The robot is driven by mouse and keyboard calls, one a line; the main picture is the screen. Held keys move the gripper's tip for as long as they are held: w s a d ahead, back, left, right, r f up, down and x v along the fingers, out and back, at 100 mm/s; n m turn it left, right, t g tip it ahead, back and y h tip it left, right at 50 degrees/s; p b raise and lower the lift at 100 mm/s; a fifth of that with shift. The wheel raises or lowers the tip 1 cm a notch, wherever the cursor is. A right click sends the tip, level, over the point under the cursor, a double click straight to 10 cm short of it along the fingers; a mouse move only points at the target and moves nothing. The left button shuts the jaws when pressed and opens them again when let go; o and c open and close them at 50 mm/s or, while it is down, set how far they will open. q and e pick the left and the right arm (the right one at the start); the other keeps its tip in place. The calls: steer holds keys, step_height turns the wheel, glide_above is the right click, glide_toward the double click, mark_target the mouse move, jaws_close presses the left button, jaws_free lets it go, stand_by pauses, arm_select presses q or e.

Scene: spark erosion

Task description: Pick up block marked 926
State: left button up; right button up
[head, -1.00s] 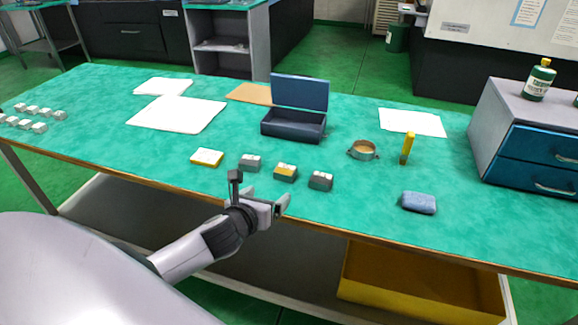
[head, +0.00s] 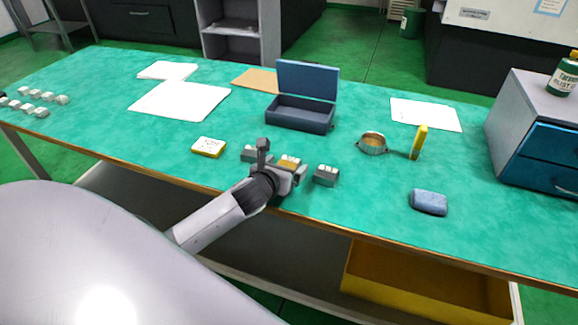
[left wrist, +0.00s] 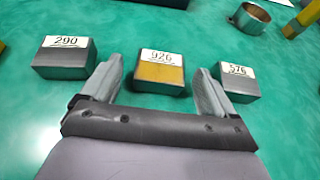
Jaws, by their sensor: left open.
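The block marked 926 (left wrist: 161,72) has an orange-yellow top with a white label and grey sides, and stands on the green table. It also shows in the head view (head: 289,161), partly hidden by my gripper. My left gripper (left wrist: 159,84) is open and empty. In the left wrist view its two fingers point at the near side of the block, one to each side, and the block lies just beyond them. In the head view the left gripper (head: 288,170) is low at the table's front part. My right gripper is not in view.
A grey block marked 290 (left wrist: 66,58) stands to the left and one marked 576 (left wrist: 237,81) to the right, close to the fingers. A yellow-sided block (head: 208,147), an open blue box (head: 299,115), a round tin (head: 372,143) and a blue sponge-like block (head: 428,202) are on the table.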

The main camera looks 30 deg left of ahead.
arm_select(q)
steer(key=shift+w+f, duration=0.1)
steer(key=shift+w, duration=0.2)
steer(key=c, duration=1.5)
